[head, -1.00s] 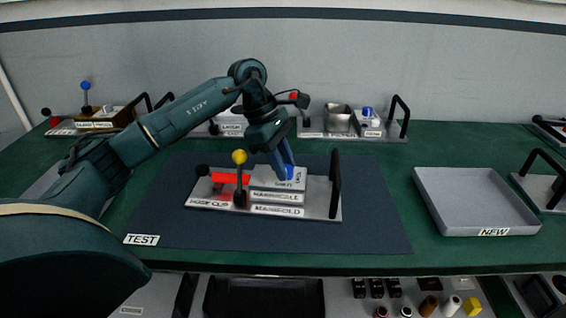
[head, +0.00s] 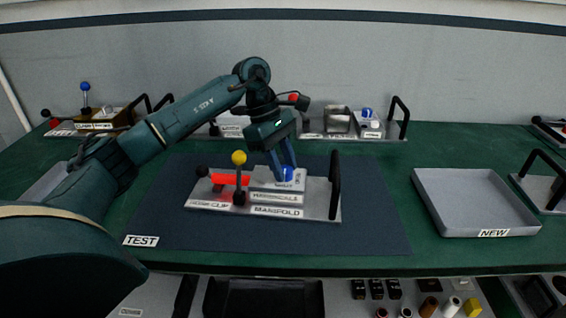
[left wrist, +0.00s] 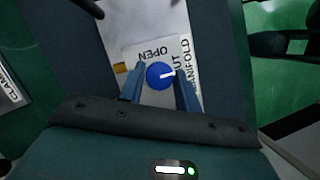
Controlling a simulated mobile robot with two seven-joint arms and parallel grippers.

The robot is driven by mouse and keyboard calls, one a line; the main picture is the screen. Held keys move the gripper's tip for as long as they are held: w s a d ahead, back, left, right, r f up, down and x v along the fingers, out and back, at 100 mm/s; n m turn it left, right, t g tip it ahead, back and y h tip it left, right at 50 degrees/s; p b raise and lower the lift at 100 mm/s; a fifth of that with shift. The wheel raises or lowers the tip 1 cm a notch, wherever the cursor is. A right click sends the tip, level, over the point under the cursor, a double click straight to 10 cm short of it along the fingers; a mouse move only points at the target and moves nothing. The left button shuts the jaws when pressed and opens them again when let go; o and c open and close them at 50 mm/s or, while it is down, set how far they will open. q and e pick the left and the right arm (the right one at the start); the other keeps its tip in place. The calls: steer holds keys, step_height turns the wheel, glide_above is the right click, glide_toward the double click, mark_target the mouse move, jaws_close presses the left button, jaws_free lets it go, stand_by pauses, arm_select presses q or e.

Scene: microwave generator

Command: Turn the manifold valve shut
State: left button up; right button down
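The manifold valve is a round blue knob (head: 287,174) on a light plate of the manifold board (head: 322,204). In the left wrist view the knob (left wrist: 158,76) has a white line pointing right, toward a label of which "UT" shows; "OPEN" is above it. My left gripper (head: 283,168) is at the knob from above, its fingers apart. In the left wrist view the left gripper's fingertips (left wrist: 159,70) stand either side of the knob, with a small gap showing at the left finger. My right gripper is not in view.
A yellow-topped lever (head: 239,158), a red bar (head: 230,179) and a black handle (head: 335,185) stand on the same board. The board lies on a dark mat (head: 370,235). A grey tray (head: 474,202) is at the right. Other devices line the back.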

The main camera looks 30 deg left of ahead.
arm_select(q)
steer(key=o, duration=0.4)
steer(key=v, duration=1.3)
steer(key=shift+r, duration=0.1)
